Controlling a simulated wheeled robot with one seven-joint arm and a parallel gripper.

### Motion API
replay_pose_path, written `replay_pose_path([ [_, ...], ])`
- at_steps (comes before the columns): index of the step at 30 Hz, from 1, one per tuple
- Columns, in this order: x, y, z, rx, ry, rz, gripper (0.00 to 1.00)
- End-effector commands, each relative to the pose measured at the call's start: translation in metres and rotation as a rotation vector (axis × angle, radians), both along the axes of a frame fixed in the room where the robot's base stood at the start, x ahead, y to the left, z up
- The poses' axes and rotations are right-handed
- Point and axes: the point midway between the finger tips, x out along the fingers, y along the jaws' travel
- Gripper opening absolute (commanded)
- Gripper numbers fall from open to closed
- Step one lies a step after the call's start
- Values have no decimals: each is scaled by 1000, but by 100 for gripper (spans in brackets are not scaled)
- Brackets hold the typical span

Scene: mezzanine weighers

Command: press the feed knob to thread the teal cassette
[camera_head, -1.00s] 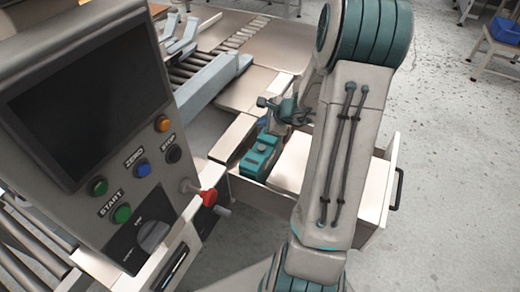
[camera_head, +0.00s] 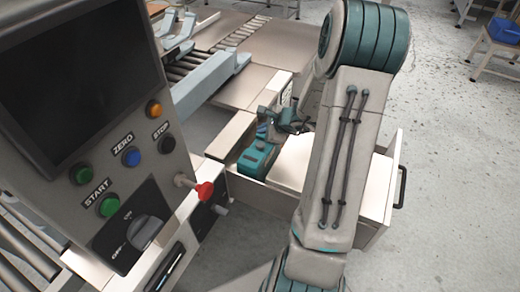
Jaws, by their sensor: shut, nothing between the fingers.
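My gripper (camera_head: 271,128) is shut and empty, close above the far end of the cassette. Whether it touches the cassette cannot be told. The far part of the cassette is partly hidden by my gripper, and my arm covers the drawer's middle.
A console with a dark screen (camera_head: 75,75), coloured buttons and a red knob (camera_head: 203,191) stands close on the left. The drawer has a pale lid (camera_head: 300,165) and a black handle (camera_head: 402,187). A roller conveyor (camera_head: 195,70) lies behind. Open floor is at right.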

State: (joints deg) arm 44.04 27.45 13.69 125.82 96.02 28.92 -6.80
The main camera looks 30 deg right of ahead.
Motion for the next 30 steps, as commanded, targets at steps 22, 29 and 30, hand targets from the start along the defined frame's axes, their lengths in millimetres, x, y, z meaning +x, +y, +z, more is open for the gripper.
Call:
replay_pose_path([
  [22,0,0,-37,-1,0,1,0],
  [29,0,0,-37,-1,0,1,0],
  [30,0,0,-37,-1,0,1,0],
])
